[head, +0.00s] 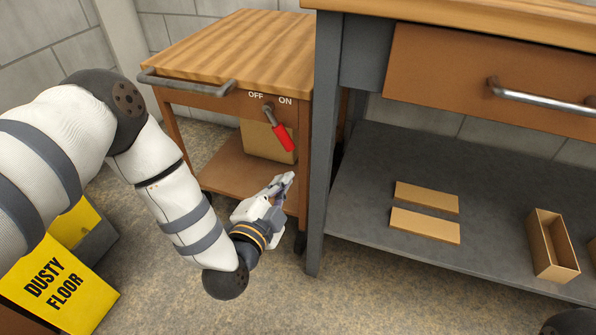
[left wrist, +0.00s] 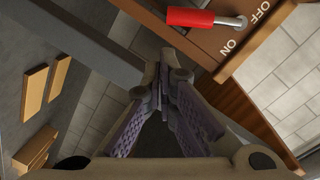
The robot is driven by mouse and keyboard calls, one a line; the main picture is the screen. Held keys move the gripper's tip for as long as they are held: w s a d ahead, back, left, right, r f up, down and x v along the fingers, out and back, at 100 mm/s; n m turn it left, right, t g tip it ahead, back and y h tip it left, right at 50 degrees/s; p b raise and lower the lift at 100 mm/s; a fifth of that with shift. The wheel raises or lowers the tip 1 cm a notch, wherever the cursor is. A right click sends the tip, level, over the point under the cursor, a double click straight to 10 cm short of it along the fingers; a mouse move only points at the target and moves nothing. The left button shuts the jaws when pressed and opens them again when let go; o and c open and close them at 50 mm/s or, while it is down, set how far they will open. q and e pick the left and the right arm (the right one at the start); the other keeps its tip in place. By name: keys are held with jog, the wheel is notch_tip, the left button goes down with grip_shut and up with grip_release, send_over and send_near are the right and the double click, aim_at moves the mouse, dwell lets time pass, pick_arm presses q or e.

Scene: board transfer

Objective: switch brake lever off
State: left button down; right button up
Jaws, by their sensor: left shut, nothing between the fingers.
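The brake lever (head: 278,130) has a red grip and a metal shaft. It is on the front of the wooden cart (head: 225,50), under the OFF and ON labels. Its grip hangs down and to the right, toward the ON side. In the left wrist view the red grip (left wrist: 190,17) is at the top, beyond the fingertips. My left gripper (head: 286,180) is shut and empty, below the lever and apart from it. It also shows in the left wrist view (left wrist: 165,80). My right gripper is not in view.
A workbench (head: 316,150) with a grey leg and lower shelf stands close on the right. Two flat boards (head: 426,210) and an open box (head: 552,245) are on its shelf. A metal handle (head: 190,84) runs along the cart's front. A yellow "DUSTY FLOOR" sign (head: 62,290) stands lower left.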

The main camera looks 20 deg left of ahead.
aim_at(284, 137)
pick_arm(q)
jog(key=shift+t+y, duration=0.3)
jog(key=shift+t, duration=0.3)
jog(key=w+b, duration=0.1)
jog(key=w, duration=0.2)
jog(key=w+b, duration=0.1)
jog(key=w, duration=0.3)
jog(key=w+r+b, duration=0.1)
jog(key=w, duration=0.2)
jog(key=shift+w+a+b, duration=0.3)
jog(key=shift+w+a, duration=0.1)
jog(key=shift+w+r, duration=0.2)
jog(key=shift+w, duration=0.2)
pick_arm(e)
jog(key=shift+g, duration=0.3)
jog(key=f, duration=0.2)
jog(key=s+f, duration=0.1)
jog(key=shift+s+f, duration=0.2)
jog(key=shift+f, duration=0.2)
